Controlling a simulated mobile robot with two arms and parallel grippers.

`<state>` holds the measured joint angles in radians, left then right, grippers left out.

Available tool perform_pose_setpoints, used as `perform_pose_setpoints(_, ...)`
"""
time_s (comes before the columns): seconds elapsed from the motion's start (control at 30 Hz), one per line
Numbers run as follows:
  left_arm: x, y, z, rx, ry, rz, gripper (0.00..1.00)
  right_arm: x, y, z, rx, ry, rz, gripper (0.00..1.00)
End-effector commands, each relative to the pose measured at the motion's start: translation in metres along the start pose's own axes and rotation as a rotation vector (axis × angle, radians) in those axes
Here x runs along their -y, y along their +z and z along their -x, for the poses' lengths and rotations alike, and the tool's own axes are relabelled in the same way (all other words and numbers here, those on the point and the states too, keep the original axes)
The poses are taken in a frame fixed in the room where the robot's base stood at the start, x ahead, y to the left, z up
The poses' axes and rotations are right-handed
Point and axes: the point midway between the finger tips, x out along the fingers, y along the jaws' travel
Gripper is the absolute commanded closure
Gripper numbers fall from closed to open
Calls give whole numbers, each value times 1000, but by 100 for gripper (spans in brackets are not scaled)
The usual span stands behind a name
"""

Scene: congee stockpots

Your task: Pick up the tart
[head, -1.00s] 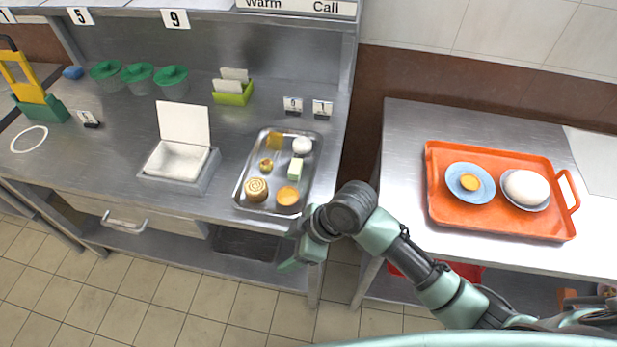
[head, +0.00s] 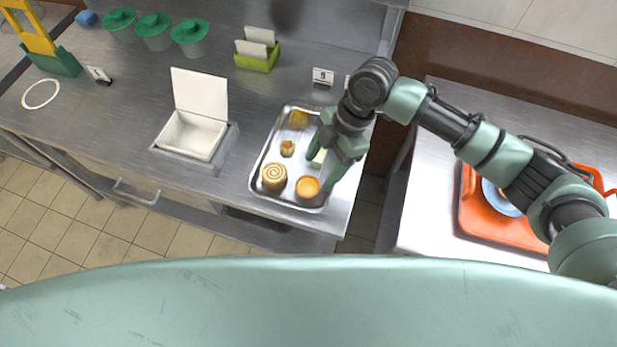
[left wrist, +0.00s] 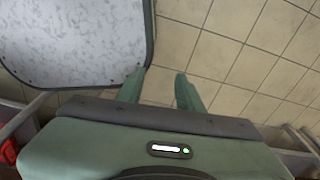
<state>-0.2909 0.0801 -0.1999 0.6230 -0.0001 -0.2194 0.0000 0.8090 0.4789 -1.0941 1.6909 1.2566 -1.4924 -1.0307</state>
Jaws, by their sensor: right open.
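The tart (head: 307,187), a round orange-topped pastry, sits at the near right of the metal tray (head: 257,168) in the head view. My right gripper (head: 322,163) is open over the tray's right side, with its fingers just above and right of the tart in the picture. The fingers partly cover a pale block-shaped piece (head: 318,158); I cannot tell whether they touch anything. My left gripper (left wrist: 160,88) shows in the left wrist view, open and empty, with tiled floor beyond it.
A spiral roll (head: 274,177) stands close left of the tart. A small pastry (head: 287,148) and a golden piece (head: 299,119) lie farther back. An open white box (head: 192,135) stands left of the tray. An orange tray (head: 480,215) is at the right, behind my arm.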

Motion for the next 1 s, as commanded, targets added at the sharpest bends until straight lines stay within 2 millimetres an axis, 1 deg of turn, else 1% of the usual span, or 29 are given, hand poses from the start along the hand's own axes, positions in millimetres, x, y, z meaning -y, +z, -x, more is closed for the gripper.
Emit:
perform_pose_setpoints(0.2,-4,20,15,29,4,1,64,0,-5,-24,-2,-3,-1,35)
perform_pose_setpoints(0.27,-4,22,20,34,5,1,64,-1,-6,-34,-1,-2,-2,35)
perform_pose_setpoints(0.33,-4,21,22,33,5,1,64,-2,-6,-46,-1,-2,-2,35)
perform_pose_setpoints(0.43,-3,17,23,27,4,1,64,-2,-5,-57,0,0,-2,35)
perform_pose_setpoints(0.6,-1,2,22,6,1,1,64,-2,-5,-62,0,2,-1,35)
perform_pose_setpoints(0.7,-1,0,22,2,1,0,64,-2,-4,-62,0,2,-1,35)
perform_pose_setpoints(0.73,-1,0,22,2,1,0,64,-2,-4,-62,0,2,-1,38)
perform_pose_setpoints(0.77,-1,0,22,2,1,1,64,-2,-4,-62,0,2,-1,46)
perform_pose_setpoints(0.8,-1,0,22,2,1,0,64,-2,-4,-62,0,2,-1,57)
perform_pose_setpoints(0.87,-1,0,22,3,1,0,64,-2,-4,-62,0,2,-1,74)
perform_pose_setpoints(0.9,-1,1,22,3,1,0,64,-2,-4,-62,1,2,-1,85)
perform_pose_setpoints(1.0,-1,2,22,5,2,0,64,-2,-4,-61,1,2,-1,85)
